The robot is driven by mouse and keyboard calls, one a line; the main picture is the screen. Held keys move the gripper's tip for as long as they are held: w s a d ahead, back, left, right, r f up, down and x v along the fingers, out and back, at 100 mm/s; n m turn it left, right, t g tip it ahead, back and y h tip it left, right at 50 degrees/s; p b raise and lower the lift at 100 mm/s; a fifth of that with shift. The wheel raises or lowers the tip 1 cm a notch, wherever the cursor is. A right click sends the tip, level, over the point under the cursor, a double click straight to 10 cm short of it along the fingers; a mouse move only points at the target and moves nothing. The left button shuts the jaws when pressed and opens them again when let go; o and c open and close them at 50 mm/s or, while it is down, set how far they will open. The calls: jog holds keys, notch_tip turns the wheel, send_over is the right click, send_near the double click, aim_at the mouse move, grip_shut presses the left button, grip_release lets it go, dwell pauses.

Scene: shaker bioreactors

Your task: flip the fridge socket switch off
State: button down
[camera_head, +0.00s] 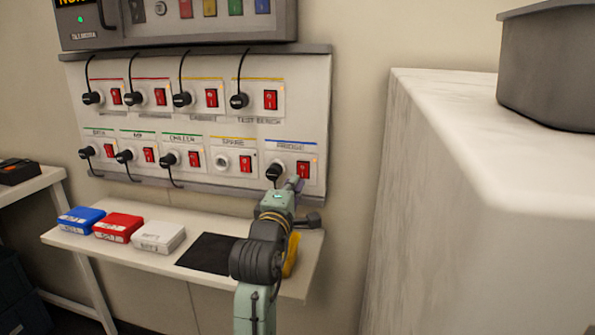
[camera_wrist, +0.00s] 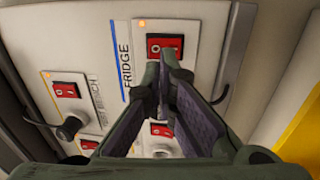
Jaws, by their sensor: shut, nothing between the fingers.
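The fridge socket sits at the lower right of the wall panel (camera_head: 215,118), under a blue stripe. Its red rocker switch (camera_head: 303,170) has a small lit orange lamp above it. In the wrist view the same red switch (camera_wrist: 165,47) is beside the "FRIDGE" label (camera_wrist: 124,52), with its lower part hidden by my fingers. A black plug (camera_head: 274,172) is in the fridge socket. My gripper (camera_head: 296,184) is shut and empty, its fingertips (camera_wrist: 163,66) just in front of or at the switch. I cannot tell whether they touch it.
Several other sockets with red switches fill the panel, including test bench (camera_head: 270,100) and spare (camera_head: 246,163). Below is a shelf (camera_head: 215,228) with blue (camera_head: 80,219), red (camera_head: 118,227) and white (camera_head: 158,237) boxes and a black mat (camera_head: 208,252). A large pale block (camera_head: 440,190) stands at right.

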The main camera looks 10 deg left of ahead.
aim_at(301, 168)
jog(key=shift+w+r+p, duration=0.15)
jog(key=shift+w+p, duration=0.1)
jog(key=shift+w, duration=0.8)
jog(key=shift+w+r+p, duration=0.1)
jog(key=shift+w+p, duration=0.15)
jog(key=shift+w, duration=0.8)
jog(key=shift+r, duration=0.1)
